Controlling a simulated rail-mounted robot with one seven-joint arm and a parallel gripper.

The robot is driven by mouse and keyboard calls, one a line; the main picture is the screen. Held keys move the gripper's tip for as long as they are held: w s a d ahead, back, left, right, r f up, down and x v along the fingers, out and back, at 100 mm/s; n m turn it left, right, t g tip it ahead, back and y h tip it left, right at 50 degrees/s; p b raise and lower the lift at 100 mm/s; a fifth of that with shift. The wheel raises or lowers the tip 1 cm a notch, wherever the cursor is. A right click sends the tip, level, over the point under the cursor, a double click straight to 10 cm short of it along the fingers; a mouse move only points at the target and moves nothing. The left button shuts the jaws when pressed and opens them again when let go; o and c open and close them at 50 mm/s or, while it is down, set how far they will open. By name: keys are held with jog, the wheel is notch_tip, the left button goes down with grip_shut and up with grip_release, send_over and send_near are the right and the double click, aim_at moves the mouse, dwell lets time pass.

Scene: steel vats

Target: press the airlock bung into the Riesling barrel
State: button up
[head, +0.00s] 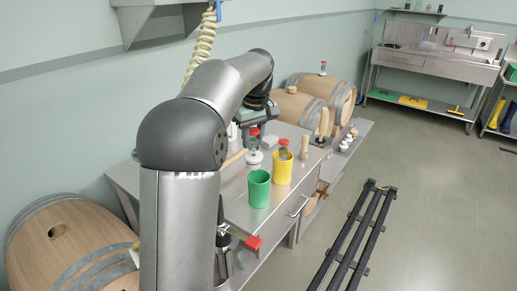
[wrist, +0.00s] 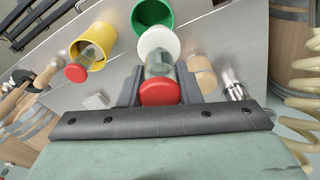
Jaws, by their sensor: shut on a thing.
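My gripper (wrist: 160,84) is shut on an airlock bung (wrist: 158,44), with clear body, red cap and white base. In the head view this airlock bung (head: 254,157) is upright over the steel bench, left of the cups; I cannot tell whether its base touches the top. A second red-capped airlock (wrist: 76,73) stands in the yellow cup (wrist: 98,42). Barrels show at the lower left (head: 75,250), with an open round hole in its side, and at the back, a nearer one (head: 298,110) and a farther one (head: 325,88) with an airlock on top. No label is readable, so I cannot tell which is Riesling.
The green cup (head: 259,188) and the yellow cup stand close on the steel bench (head: 235,205). A wooden-handled tool and a mallet lie or stand nearby. A coiled hose (head: 200,50) hangs behind my arm. Dark rails (head: 355,235) lie on otherwise clear floor at right.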

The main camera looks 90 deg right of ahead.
jog(key=w+a+r+n+p, duration=0.15)
jog(key=w+n+p, duration=0.5)
jog(key=w, duration=3.55)
jog(key=w+a+n+y+p, duration=0.1)
jog(key=w+a+n+p, duration=0.4)
jog(key=w+a, duration=2.15)
jog(key=w+a+n, duration=0.3)
jog(key=w+a, duration=0.2)
jog(key=a, duration=0.9)
jog(key=w+a+f+n+y+p, duration=0.1)
jog(key=w+a+n, duration=0.2)
jog(key=a, duration=1.1)
jog(key=w, duration=0.2)
jog(key=shift+w, duration=0.3)
jog(key=shift+d, duration=0.1)
